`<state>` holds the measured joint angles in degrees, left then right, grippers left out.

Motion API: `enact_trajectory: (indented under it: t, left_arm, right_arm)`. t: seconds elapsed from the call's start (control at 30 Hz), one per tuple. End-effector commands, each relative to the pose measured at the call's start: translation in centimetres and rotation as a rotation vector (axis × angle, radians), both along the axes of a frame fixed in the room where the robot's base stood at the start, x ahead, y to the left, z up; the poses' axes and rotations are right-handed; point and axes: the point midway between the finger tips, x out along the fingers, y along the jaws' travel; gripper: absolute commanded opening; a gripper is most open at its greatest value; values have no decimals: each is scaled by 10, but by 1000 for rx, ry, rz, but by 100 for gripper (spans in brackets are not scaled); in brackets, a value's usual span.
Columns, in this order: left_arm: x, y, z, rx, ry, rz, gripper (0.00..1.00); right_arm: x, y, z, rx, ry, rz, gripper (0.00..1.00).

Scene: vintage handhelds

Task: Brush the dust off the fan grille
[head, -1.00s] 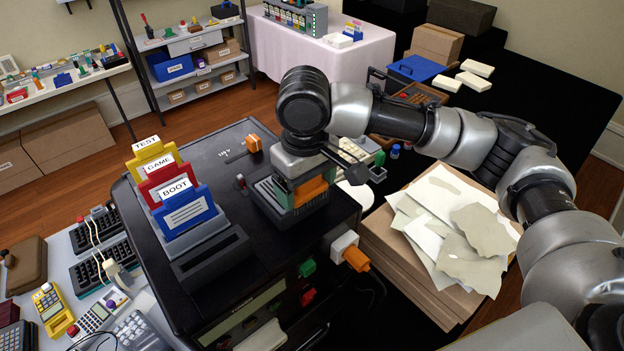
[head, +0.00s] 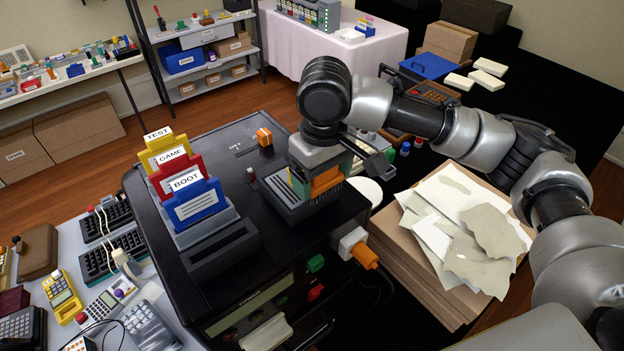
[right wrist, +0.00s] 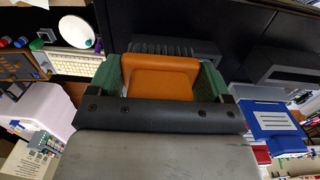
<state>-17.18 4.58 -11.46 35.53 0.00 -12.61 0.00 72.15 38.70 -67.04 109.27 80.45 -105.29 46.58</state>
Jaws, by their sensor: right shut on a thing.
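The fan grille (head: 288,207) is a dark slatted panel on top of the black machine, right of the cartridge rack. My right gripper (head: 322,182) is over the right part of the grille, pointing down. It is shut on an orange block-shaped thing, which looks like the brush (head: 326,181). In the right wrist view the brush (right wrist: 160,77) sits between the green fingers, with dark slats (right wrist: 175,46) beyond it. Its lower end is close to the grille; I cannot tell whether it touches. I cannot make out dust. My left gripper is not in view.
A rack (head: 205,235) with blue, red and yellow labelled cartridges stands left of the grille. An orange switch (head: 264,137) is behind it. An orange plug (head: 364,257) sticks out at the machine's front right. Torn paper sheets (head: 465,230) lie on cardboard at right.

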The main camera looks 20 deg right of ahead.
Motion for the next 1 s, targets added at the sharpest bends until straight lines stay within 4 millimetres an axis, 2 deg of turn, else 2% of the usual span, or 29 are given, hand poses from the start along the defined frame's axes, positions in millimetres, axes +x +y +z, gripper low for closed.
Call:
enact_trajectory:
  t: [0.2, 0.77, 1.0]
  left_arm:
    - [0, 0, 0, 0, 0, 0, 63]
    - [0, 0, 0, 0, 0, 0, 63]
    - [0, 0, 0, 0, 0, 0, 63]
  right_arm:
    - [1, -2, 0, 0, -1, 1, 45]
    - [-13, 36, -2, 0, -1, 1, 45]
    - [-12, 34, -2, 0, 0, -1, 45]
